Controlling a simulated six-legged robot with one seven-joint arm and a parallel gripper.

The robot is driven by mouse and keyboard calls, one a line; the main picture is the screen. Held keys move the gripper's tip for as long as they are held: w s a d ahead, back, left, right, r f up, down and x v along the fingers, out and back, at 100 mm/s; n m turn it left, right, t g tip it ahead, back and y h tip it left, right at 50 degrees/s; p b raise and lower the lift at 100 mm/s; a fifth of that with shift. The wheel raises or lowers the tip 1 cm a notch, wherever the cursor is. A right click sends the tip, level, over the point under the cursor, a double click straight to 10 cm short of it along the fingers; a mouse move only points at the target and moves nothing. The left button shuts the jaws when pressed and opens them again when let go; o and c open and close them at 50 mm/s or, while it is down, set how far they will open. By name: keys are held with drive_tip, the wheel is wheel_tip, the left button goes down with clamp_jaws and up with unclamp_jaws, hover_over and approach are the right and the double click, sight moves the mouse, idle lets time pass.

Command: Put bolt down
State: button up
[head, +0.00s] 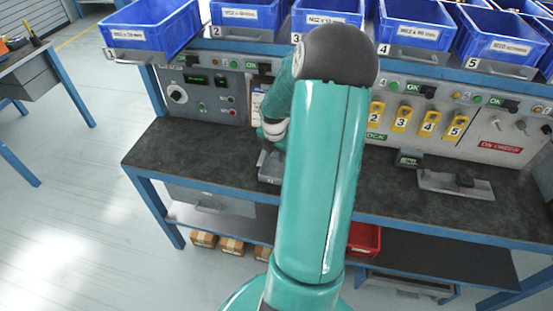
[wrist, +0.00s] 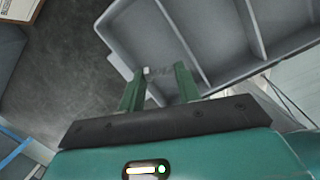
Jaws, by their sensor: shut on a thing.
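In the wrist view my gripper (wrist: 159,72) has its two green fingers around a small grey bolt (wrist: 148,71) with a pale end. The bolt shows only as a small piece at the fingertips. The fingers are over the near left compartment of a grey divided tray (wrist: 118,62), close to its left wall. I cannot tell whether the bolt touches the tray floor. In the head view my arm hides the gripper and the bolt. A grey tray edge (head: 268,170) shows beside my arm on the dark bench top (head: 185,150).
Blue numbered bins (head: 150,27) line the shelf above the control panel (head: 200,92). Yellow numbered tags (head: 401,118) hang on the panel. A grey plate fixture (head: 455,186) lies at the bench's right. A red bin (head: 364,238) sits below. The bench's left end is clear.

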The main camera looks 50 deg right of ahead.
sight(276, 166)
drive_tip(key=shift+w+d+f, duration=0.1)
drive_tip(key=shift+d+f, duration=0.3)
drive_tip(key=shift+f, duration=0.05)
drive_tip(key=shift+w+d+f, duration=0.1)
drive_tip(key=shift+f, duration=1.55)
drive_tip(key=shift+f, duration=0.15)
drive_tip(key=o, duration=0.7)
drive_tip(key=shift+s+a+r, duration=0.15)
drive_tip(key=shift+a+r, duration=0.15)
drive_tip(key=shift+r, duration=1.75)
drive_tip(key=shift+s+a+r, duration=0.15)
drive_tip(key=shift+a+r, duration=0.2)
drive_tip(key=shift+r, duration=1.7)
drive_tip(key=shift+s+a+r, duration=0.15)
drive_tip(key=shift+a+r, duration=0.15)
drive_tip(key=shift+r, duration=1.75)
